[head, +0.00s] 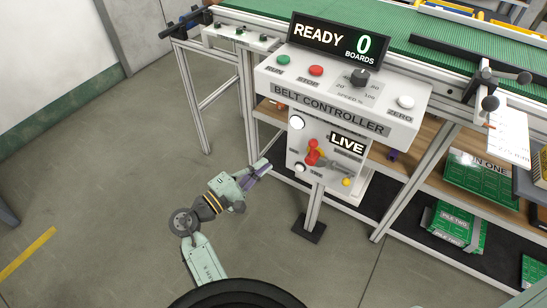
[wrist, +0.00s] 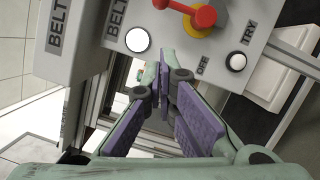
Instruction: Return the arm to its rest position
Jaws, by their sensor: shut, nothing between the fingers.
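My gripper (head: 264,167) is in front of the belt controller (head: 335,108), low and to the left of its lower panel. In the wrist view my gripper (wrist: 160,88) shows its purple-padded fingers closed together with nothing between them. A red-handled switch (head: 312,152) on the lower panel stands above and to the right of my gripper; it also shows in the wrist view (wrist: 202,15). The fingers look apart from the switch. The controller display (head: 335,38) reads READY and 0 BOARDS, and a sign (head: 347,144) reads LIVE.
A green conveyor belt (head: 390,40) on a metal frame runs behind the controller. A shelf below holds green boxes (head: 480,180) at the right. A controller post (head: 313,208) stands on the floor.

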